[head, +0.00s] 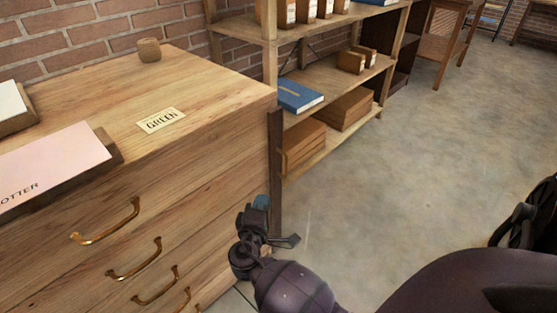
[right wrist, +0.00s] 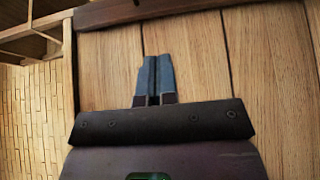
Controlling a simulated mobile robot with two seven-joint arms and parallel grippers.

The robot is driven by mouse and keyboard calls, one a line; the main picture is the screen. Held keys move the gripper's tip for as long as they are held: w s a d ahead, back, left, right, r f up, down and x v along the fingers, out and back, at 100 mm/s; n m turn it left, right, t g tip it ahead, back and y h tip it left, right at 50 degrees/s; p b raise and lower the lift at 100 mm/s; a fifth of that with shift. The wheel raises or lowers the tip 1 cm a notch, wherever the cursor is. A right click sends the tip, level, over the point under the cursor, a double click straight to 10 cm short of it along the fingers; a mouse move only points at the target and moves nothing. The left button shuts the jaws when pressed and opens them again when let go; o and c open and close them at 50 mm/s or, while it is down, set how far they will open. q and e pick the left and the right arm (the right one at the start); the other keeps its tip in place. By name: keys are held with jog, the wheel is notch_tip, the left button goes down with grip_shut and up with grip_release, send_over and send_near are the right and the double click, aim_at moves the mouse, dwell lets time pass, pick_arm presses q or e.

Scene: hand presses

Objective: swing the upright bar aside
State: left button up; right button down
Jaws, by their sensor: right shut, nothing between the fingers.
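The upright bar (head: 275,170) is a dark brown vertical strip at the front right corner of the wooden drawer chest (head: 215,88). It stands upright along the chest's edge. My right gripper (head: 262,202) is low beside the chest, close to the bar's lower part in the picture; I cannot tell whether it touches. In the right wrist view the blue-grey fingers (right wrist: 153,78) are together and empty, in front of wooden planks. A dark bar (right wrist: 160,8) crosses the top of that view, beyond the fingertips; it looks like the same bar. My left gripper is not in view.
The chest has several brass-coloured drawer handles (head: 108,224). Wooden shelves (head: 340,82) stand behind.

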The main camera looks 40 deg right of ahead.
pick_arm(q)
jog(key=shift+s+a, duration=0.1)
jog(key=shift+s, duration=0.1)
pick_arm(e)
jog(key=shift+r, duration=0.1)
pick_arm(q)
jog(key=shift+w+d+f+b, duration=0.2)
jog(key=shift+b, duration=0.45)
pick_arm(e)
jog(key=s+d+x, duration=0.1)
jog(key=s+x, duration=0.1)
jog(key=x, duration=1)
jog(key=shift+d, duration=0.65)
jog(key=shift+w, duration=0.15)
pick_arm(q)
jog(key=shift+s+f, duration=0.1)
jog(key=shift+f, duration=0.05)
pick_arm(e)
jog(key=shift+d+t, duration=0.1)
jog(key=shift+t, duration=0.2)
jog(key=shift+s+d+n+y, duration=0.15)
jog(key=shift+s+n+y, duration=0.05)
jog(key=shift+n+y, duration=0.2)
